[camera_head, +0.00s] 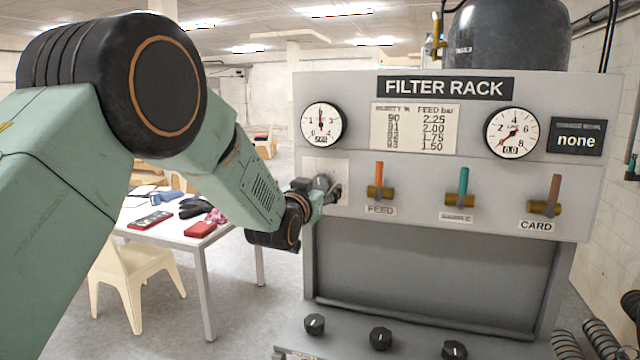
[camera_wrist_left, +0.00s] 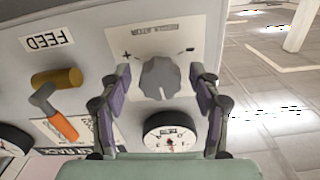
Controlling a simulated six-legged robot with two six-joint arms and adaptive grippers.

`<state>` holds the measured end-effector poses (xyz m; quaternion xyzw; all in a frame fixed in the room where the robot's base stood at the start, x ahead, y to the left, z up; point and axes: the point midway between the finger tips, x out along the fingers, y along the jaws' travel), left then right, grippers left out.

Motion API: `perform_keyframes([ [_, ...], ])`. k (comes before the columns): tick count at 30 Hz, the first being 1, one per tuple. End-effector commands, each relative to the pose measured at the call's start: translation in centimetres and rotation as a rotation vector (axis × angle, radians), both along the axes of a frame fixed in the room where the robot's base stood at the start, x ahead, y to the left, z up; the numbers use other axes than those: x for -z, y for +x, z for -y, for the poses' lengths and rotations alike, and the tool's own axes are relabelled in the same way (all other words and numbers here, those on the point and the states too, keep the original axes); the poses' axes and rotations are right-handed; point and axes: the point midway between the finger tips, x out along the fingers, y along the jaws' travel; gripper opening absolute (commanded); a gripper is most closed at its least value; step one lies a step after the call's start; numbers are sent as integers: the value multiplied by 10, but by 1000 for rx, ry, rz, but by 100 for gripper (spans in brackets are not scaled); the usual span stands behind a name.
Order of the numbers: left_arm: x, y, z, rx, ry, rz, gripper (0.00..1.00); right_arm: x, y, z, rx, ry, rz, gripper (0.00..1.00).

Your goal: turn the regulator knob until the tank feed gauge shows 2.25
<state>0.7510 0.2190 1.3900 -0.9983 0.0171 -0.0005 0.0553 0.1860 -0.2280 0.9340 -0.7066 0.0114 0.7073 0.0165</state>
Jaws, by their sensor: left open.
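The regulator knob (camera_wrist_left: 160,78) is a grey dial on a pale plate with plus and minus marks, seen upside down in the left wrist view. My left gripper (camera_wrist_left: 160,74) is open, one finger on each side of the knob, with gaps visible. In the head view my left gripper (camera_head: 328,190) is at the panel's left side and hides most of the knob. The tank feed gauge (camera_head: 321,124) is the round white dial above it; its needle points nearly straight up. Its small digital readout is too blurred to read surely. My right gripper is not in view.
Several black knobs sit below. A table (camera_head: 150,222) stands left.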

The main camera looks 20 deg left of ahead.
Motion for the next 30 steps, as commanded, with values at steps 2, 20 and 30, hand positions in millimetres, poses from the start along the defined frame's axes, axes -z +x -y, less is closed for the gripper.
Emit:
perform_keyframes([
  [2,0,5,0,0,0,-1,63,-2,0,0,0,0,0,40],
  [20,0,9,1,0,1,0,45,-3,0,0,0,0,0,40],
  [30,0,9,1,0,1,0,16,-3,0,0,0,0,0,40],
])
